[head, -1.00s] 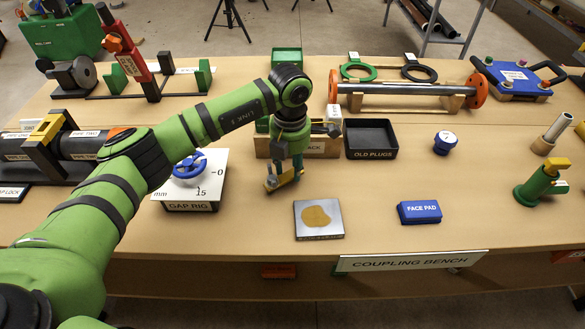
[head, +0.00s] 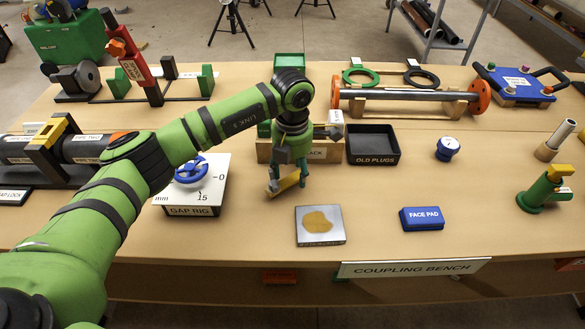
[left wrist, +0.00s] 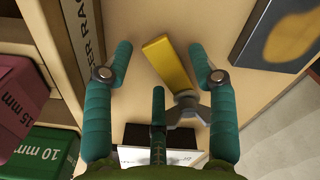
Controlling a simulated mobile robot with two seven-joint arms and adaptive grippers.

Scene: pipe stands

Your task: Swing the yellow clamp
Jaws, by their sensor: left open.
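My left gripper (head: 284,186) is over the middle of the bench, well to the right of that clamp. In the left wrist view its teal fingers (left wrist: 165,75) are spread open. A yellow bar (left wrist: 168,62) shows between and beyond them, next to a grey part; I cannot tell whether it touches the gripper. The bar also shows in the head view (head: 289,181).
The blue-wheeled gap rig (head: 192,209) stands between the clamp and my left gripper. The spacer rack (head: 318,155) is just behind the gripper. A grey plate (head: 320,239), a blue face pad (head: 421,219) and the black plugs tray (head: 373,158) lie rightward.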

